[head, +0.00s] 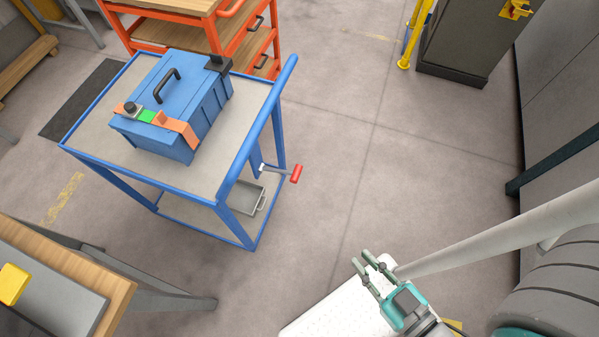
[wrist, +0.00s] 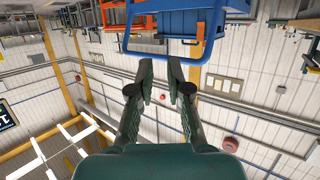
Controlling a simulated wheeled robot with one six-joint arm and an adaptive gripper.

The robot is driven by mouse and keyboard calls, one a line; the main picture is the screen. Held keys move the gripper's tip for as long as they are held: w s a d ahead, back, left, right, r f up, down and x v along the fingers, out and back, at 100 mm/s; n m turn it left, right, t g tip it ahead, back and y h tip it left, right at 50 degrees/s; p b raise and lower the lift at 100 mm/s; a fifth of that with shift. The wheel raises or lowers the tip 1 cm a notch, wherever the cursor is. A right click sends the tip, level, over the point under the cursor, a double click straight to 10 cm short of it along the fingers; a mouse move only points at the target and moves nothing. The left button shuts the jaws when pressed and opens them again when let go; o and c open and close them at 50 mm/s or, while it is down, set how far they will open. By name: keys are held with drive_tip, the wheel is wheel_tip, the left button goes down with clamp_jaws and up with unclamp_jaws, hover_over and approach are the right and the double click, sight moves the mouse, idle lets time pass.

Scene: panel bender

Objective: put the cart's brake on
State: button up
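The cart (head: 95,145) has a blue frame and a grey top, and stands left of centre in the head view. A lever with a red grip (head: 296,174) sticks out from the cart's right side, below the push handle (head: 268,115); this looks like the brake lever. My gripper (head: 364,267) is at the lower right of the lever, well apart from it. Its two fingers are spread with nothing between them. In the wrist view my gripper (wrist: 161,85) is also open, and a blue bar of the cart (wrist: 165,58) shows beyond the fingertips. The lever is not clear there.
A blue case (head: 185,95) with a black handle sits on the cart, and a grey tray (head: 245,197) lies on its lower shelf. An orange workbench (head: 205,25) stands behind. A wooden-topped table (head: 112,290) is at lower left. The floor (head: 400,150) right of the cart is clear.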

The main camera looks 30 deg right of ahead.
sight(298, 172)
drive_tip(key=w+f+g, duration=0.1)
drive_tip(key=w+f, duration=0.1)
drive_tip(key=f, duration=0.1)
drive_tip(key=w+d+f+g, duration=0.1)
drive_tip(key=w+f, duration=0.5)
drive_tip(key=shift+w+d+f+g+h, duration=0.2)
drive_tip(key=shift+d+f+g+h, duration=0.05)
drive_tip(key=shift+g+h, duration=0.15)
clamp_jaws()
drive_tip(key=w+d+f+n+g+y, duration=0.1)
drive_tip(key=w+d+f+n+g, duration=0.1)
drive_tip(key=w, duration=0.6)
drive_tip(key=w+d+f+n+g+y, duration=0.1)
drive_tip(key=w+f+g+y, duration=0.1)
drive_tip(key=w, duration=0.6)
drive_tip(key=w+d+r+n+g+y, duration=0.2)
drive_tip(key=w+d+r+n, duration=0.2)
drive_tip(key=w+d+r, duration=0.1)
drive_tip(key=shift+w+r, duration=0.2)
drive_tip(key=shift+r, duration=0.2)
